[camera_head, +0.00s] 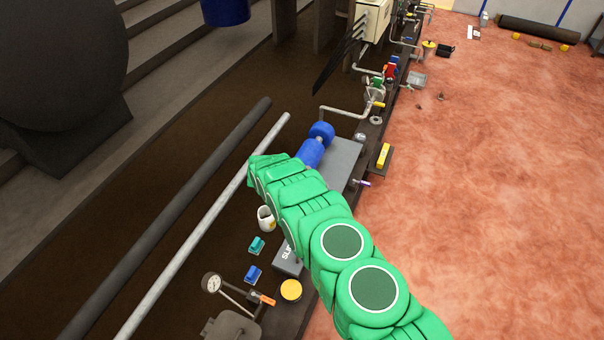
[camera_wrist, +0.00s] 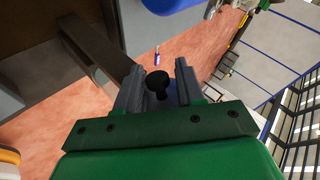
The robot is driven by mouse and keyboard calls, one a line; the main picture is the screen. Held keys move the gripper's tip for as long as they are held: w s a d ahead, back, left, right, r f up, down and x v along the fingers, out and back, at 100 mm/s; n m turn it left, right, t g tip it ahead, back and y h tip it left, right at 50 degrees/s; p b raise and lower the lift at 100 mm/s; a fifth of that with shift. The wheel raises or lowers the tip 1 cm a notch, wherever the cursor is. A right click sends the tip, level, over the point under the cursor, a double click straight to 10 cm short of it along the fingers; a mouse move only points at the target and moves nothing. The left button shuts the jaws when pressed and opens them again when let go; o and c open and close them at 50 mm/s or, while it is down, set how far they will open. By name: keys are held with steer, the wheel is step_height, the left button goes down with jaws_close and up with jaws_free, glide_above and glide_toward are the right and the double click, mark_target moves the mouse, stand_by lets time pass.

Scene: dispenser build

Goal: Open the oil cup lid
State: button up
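A black round-topped knob (camera_wrist: 158,84) shows between the fingers of my gripper (camera_wrist: 158,70) in the wrist view, with a blue surface partly visible behind it. It may be the oil cup lid, but the cup itself is not clearly seen. The two grey fingers stand apart, one on each side of the knob, and look open. I cannot tell if either touches it. In the head view my green arm reaches up to the blue pump-like machine (camera_head: 311,153), and my gripper is hidden there.
A white cup (camera_head: 265,217), a yellow round lid (camera_head: 291,290) and a pressure gauge (camera_head: 212,283) stand nearer. A long grey pipe (camera_head: 200,232) runs at left. The reddish floor (camera_head: 480,200) at right is mostly clear.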

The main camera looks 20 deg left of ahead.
steer(key=shift+o, duration=0.5)
steer(key=shift+s, duration=0.15)
steer(key=v, duration=0.7)
steer(key=shift+s+r, duration=0.15)
steer(key=shift+r, duration=0.1)
steer(key=shift+a+r, duration=0.1)
steer(key=shift+a, duration=0.05)
